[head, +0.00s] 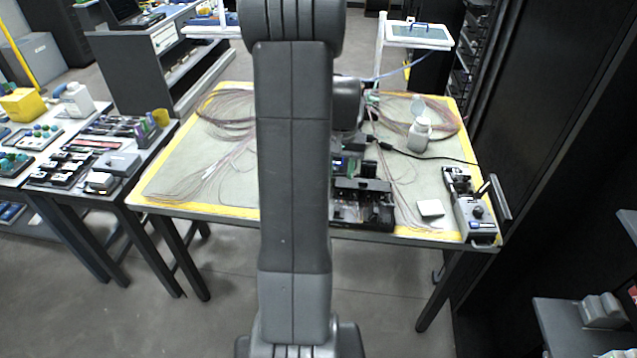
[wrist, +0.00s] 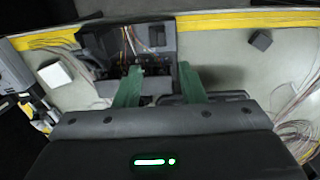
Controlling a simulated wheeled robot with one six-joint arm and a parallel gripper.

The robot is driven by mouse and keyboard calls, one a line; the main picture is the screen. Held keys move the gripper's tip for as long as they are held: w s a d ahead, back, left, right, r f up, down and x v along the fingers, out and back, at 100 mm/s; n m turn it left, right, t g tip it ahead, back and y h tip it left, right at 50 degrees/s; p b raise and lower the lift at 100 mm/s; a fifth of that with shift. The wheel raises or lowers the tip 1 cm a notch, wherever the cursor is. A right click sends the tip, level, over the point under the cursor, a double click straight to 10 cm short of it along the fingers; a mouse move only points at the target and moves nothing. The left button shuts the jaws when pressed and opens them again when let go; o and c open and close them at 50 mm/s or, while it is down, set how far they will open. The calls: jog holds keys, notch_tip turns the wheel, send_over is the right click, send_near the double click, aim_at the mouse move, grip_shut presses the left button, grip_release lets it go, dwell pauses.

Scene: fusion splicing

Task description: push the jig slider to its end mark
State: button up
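No part is clearly recognisable as the jig slider or its end mark. The likeliest jig is the narrow grey device with a black knob (head: 477,212) at the table's front right corner, but I cannot be sure. The black splicing machine (head: 362,210) stands near the table's front edge; it also shows in the wrist view (wrist: 152,40). My gripper (wrist: 159,72) has its two green fingers apart, with nothing seen held between them. The fingers point at the machine, and I cannot tell whether they touch it. In the head view my arm hides the gripper.
A white square pad (head: 430,208) lies between machine and grey device, also in the wrist view (wrist: 55,75). A white bottle (head: 418,134) stands behind. Fibre coils (head: 228,108) lie at the back left. The mat's left front (head: 180,185) is mostly clear except thin fibres.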

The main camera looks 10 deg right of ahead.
aim_at(339, 211)
jog(key=f+p, duration=0.1)
jog(key=f, duration=1.2)
jog(key=shift+w+f+p, duration=0.2)
jog(key=shift+f+p, duration=0.15)
jog(key=shift+f, duration=0.05)
jog(key=shift+c, duration=0.5)
grip_shut()
